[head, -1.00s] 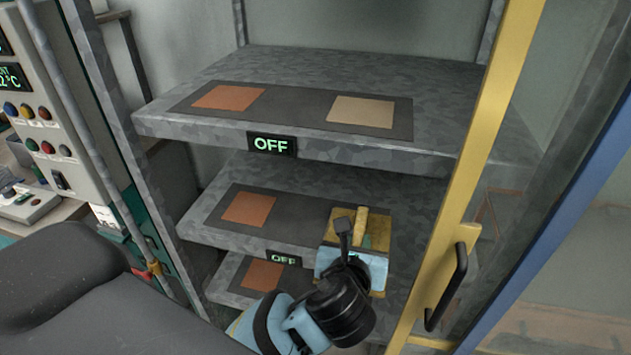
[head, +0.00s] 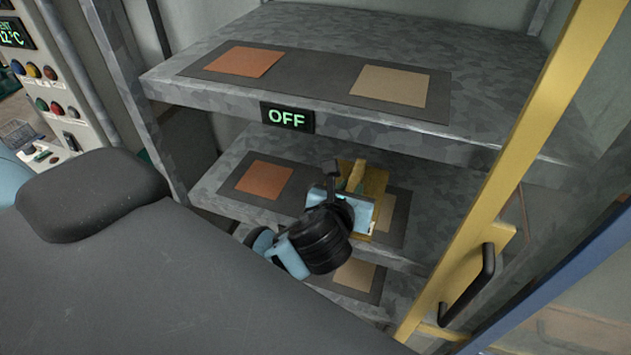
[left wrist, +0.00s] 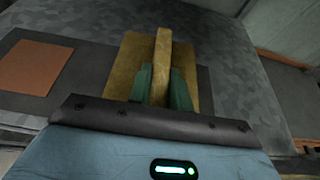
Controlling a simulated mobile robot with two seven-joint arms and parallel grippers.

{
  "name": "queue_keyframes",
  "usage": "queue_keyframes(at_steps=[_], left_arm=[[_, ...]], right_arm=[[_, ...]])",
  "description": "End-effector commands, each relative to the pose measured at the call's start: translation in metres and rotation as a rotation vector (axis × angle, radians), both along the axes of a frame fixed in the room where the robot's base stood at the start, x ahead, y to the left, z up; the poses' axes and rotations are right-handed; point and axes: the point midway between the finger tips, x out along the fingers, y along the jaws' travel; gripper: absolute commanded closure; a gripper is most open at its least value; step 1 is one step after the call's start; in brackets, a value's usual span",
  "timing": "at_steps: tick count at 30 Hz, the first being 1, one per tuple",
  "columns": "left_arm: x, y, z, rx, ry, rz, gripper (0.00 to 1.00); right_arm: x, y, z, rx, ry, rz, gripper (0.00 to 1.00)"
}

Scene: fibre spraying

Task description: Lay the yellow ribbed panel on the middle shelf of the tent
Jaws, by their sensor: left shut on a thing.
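The yellow ribbed panel (head: 375,182) is at the right part of the middle shelf (head: 226,166), over the dark mat there. My left gripper (head: 350,182) is shut on the panel's raised rib. In the left wrist view the panel (left wrist: 128,60) is a flat yellow plate with one upright rib, and the green fingers (left wrist: 160,85) clasp the rib from both sides. The panel appears level and close to the shelf; I cannot tell whether it touches. The wrist hides part of the panel in the head view. My right gripper is not in view.
The top shelf (head: 290,20) overhangs the middle one and bears an OFF sign (head: 287,117). An orange square (head: 264,180) lies left on the middle mat. The bottom shelf (head: 350,303) is below. A yellow door frame (head: 500,180) with a black handle (head: 467,286) stands at right.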

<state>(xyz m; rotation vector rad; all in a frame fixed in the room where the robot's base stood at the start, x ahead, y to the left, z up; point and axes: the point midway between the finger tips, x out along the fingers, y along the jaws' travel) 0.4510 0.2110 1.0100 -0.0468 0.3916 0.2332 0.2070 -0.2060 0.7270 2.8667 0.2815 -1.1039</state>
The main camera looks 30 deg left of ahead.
Motion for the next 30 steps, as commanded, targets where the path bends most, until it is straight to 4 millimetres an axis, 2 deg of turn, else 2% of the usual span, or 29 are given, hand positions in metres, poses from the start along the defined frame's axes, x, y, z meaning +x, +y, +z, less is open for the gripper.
queue_keyframes(at_steps=[1,6,12,21,25,30], left_arm=[[0.001,0.012,0.001,0.004,-0.006,0.002,1.00],[0.005,0.046,-0.001,0.004,-0.007,0.001,1.00],[0.008,0.072,-0.003,0.001,-0.008,-0.001,1.00],[0.009,0.081,-0.004,0.001,-0.008,-0.002,1.00],[0.010,0.096,-0.005,0.004,-0.007,0.001,1.00],[0.010,0.092,-0.032,-0.002,-0.005,0.000,1.00]], right_arm=[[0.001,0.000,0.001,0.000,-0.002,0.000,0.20],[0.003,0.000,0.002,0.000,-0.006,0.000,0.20],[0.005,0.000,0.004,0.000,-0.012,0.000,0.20],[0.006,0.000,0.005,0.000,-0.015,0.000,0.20],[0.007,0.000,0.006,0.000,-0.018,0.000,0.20],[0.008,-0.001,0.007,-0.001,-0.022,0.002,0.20]])
